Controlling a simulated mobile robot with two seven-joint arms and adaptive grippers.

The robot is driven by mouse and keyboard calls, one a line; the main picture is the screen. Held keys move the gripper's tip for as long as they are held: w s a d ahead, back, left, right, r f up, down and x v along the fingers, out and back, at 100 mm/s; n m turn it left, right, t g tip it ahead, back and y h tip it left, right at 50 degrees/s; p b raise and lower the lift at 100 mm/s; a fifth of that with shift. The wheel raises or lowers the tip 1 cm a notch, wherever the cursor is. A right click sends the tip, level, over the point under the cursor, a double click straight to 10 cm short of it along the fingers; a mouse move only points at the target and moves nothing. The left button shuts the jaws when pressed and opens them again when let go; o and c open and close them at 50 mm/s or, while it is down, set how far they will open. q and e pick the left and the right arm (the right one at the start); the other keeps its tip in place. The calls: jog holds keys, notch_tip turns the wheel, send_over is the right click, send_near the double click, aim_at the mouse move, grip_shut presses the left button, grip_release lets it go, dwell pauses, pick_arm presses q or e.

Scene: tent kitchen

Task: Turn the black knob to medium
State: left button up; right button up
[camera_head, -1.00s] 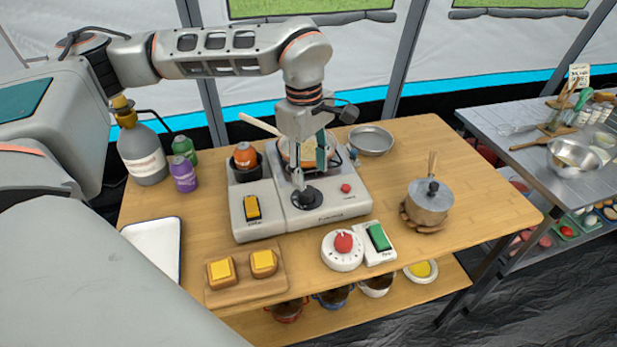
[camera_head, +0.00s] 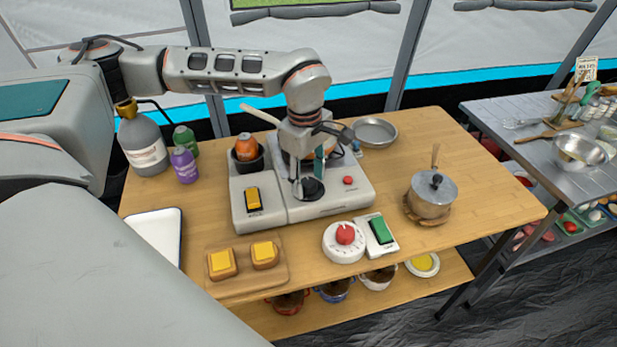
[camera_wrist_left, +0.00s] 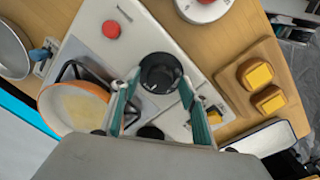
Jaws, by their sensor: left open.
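The black knob (camera_head: 313,189) is on the front of the white stove unit (camera_head: 345,197). In the left wrist view the round knob (camera_wrist_left: 160,73) lies between my left fingertips, with a small pale mark on its top. My left gripper (camera_head: 308,184) is open and points down at the knob, with one finger on each side. The fingers look close to the knob's sides; I cannot tell whether they touch. A second dark round part (camera_wrist_left: 150,132) shows between the fingers near the gripper body, partly hidden. My right gripper is not in view.
A pan (camera_wrist_left: 75,106) sits on the burner behind the gripper. A red button (camera_head: 348,180) is right of the knob. In front are a white dial with a red knob (camera_head: 345,234) and a green switch (camera_head: 381,230). A lidded pot (camera_head: 432,196) stands right.

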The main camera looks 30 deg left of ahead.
pick_arm(q)
jog(key=c, duration=1.1)
jog(key=shift+r+n, duration=0.1)
jog(key=shift+n, duration=0.3)
jog(key=n+p, duration=0.2)
jog(key=shift+n, duration=0.4)
jog(key=n+p, duration=0.1)
jog(key=n, duration=0.4)
jog(key=shift+d+n, duration=0.1)
jog(key=shift+n, duration=0.2)
jog(key=n+p, duration=0.1)
jog(key=n, duration=0.1)
jog(key=shift+n, duration=0.3)
jog(key=n, duration=0.3)
jog(key=shift+w+n+y, duration=0.1)
jog(key=shift+n+y, duration=0.2)
jog(key=n, duration=0.6)
jog(key=shift+g, duration=0.4)
jog(key=shift+n, duration=0.3)
